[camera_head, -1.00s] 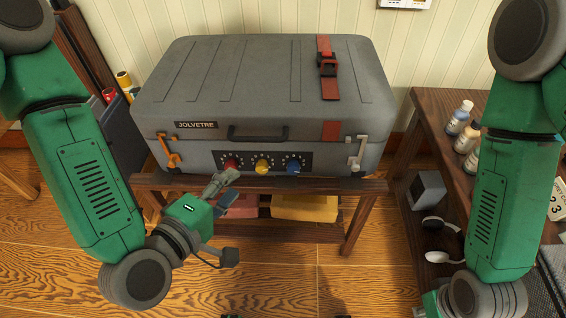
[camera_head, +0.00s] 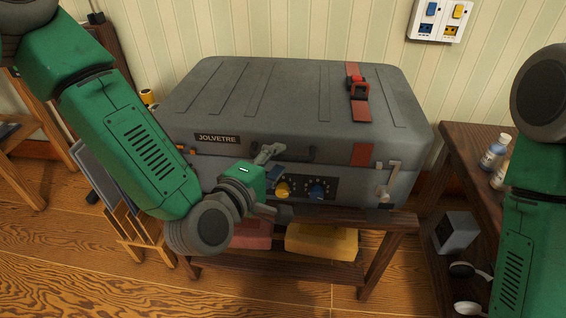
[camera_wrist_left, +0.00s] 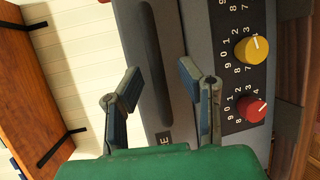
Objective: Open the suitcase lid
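The grey suitcase (camera_head: 290,95) lies flat with its lid shut. A red strap with a buckle (camera_head: 357,88) crosses the lid at the right. A dark handle (camera_head: 297,153) is on the front edge, partly hidden by my gripper; it also shows in the left wrist view (camera_wrist_left: 155,60). A pale latch (camera_head: 385,180) is at the front right; the orange left latch (camera_head: 186,150) is mostly hidden by my arm. My left gripper (camera_head: 278,182) is open in front of the suitcase. In the wrist view its fingers (camera_wrist_left: 160,88) straddle the line of the handle, apparently without gripping it. My right gripper is out of view.
The suitcase rests on a wooden stand (camera_head: 395,222) with a yellow bundle (camera_head: 322,241) below. A side table (camera_head: 462,150) with bottles (camera_head: 494,150) stands at the right. The wall with a socket panel (camera_head: 440,20) is close behind.

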